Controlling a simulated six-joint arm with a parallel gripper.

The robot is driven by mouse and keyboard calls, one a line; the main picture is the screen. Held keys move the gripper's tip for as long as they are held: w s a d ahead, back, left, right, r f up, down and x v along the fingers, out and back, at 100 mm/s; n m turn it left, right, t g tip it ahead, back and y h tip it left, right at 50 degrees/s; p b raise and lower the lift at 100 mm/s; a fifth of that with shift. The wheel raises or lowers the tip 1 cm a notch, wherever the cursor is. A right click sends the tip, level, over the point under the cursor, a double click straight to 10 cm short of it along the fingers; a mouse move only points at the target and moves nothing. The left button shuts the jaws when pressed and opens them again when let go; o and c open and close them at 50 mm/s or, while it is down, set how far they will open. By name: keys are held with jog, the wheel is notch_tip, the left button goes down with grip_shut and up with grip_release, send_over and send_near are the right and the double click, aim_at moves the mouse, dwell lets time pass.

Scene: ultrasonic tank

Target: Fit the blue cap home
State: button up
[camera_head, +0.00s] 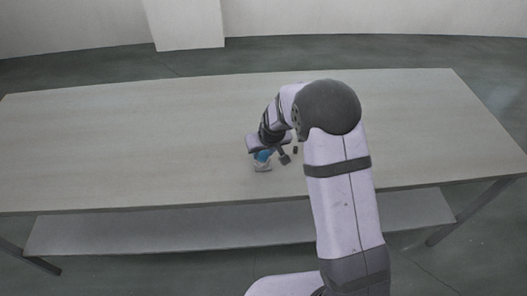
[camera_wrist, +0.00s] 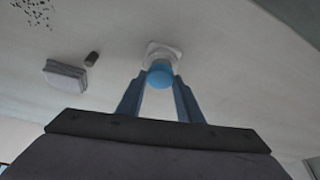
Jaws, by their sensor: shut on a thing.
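The blue cap (camera_wrist: 160,74) is between the fingertips of my gripper (camera_wrist: 159,82) in the wrist view. My gripper is shut on it. In the head view the blue cap (camera_head: 263,156) shows below my gripper (camera_head: 264,152). A pale, whitish piece (camera_head: 262,167) stands on the table right under the cap; it also shows just past the cap in the wrist view (camera_wrist: 163,49). The cap looks close to it or on it, but I cannot tell whether they touch or how far the cap sits down.
A small dark cylinder (camera_wrist: 92,59) and a grey ridged block (camera_wrist: 65,75) lie to the left in the wrist view. The long pale table (camera_head: 130,140) is otherwise largely clear. Its front edge runs below the workpiece in the head view.

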jog(key=shift+f+b, duration=0.9)
jog(key=shift+f, duration=0.05)
dwell(4.4)
jog(key=o, duration=1.1)
jog(key=shift+r, duration=0.1)
jog(key=b+v, duration=0.2)
jog(key=v, duration=0.5)
jog(key=shift+s, duration=0.1)
